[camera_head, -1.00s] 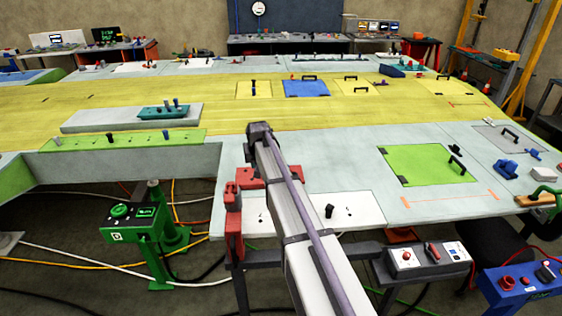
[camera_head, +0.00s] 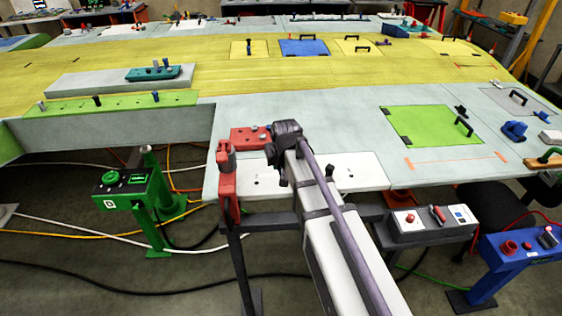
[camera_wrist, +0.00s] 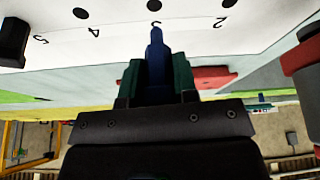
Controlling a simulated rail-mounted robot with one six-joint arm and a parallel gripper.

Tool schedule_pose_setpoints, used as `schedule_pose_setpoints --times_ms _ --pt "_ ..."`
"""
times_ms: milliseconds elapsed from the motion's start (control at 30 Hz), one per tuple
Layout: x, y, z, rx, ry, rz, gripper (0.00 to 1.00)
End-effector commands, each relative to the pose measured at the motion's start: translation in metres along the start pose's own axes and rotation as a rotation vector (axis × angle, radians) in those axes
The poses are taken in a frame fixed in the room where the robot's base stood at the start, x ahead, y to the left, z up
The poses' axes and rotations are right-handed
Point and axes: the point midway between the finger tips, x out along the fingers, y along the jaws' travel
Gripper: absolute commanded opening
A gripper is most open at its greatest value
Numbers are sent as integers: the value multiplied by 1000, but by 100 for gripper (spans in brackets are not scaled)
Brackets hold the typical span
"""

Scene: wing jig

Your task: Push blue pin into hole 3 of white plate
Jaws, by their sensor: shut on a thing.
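The white plate (camera_head: 362,174) lies at the front edge of the grey table, partly hidden by my arm. In the wrist view the white plate (camera_wrist: 120,40) fills the top, with a row of dark holes and printed numbers. Hole 3 (camera_wrist: 154,5) is near the top middle, its number below it. My gripper (camera_wrist: 157,70) has dark green fingers shut on the blue pin (camera_wrist: 156,46). The pin's tip points toward hole 3 and appears just short of its number; I cannot tell whether it touches the plate. The head view hides the pin and fingers.
A black upright part (camera_wrist: 12,40) stands on the plate at the wrist view's left edge. A red clamp (camera_head: 226,175) stands at the table's front edge, left of my arm. A green panel (camera_head: 425,127) lies farther right.

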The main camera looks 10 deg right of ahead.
Motion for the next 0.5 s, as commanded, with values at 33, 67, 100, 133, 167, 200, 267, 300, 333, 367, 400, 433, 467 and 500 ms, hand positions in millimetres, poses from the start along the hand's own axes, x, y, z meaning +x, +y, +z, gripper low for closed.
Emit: schedule_pose_setpoints --times_ms 33,67,100,133,167,200,267,300,333,367,400,433,467,500 --pt "13 0 6 0 0 0 3" --pt "16 0 7 0 0 0 3" --pt "19 0 8 0 0 0 3" --pt "21 0 9 0 0 0 3" --pt "22 0 9 0 0 0 3" --pt "23 0 10 0 0 0 3" --pt "23 0 9 0 0 0 3" --pt "22 0 9 0 0 0 3" --pt "22 0 9 0 0 0 3" --pt "22 0 9 0 0 0 3" --pt "21 0 9 0 0 0 3" --pt "21 0 9 0 0 0 3" --pt "21 0 9 0 0 0 3" --pt "21 0 9 0 0 0 3"
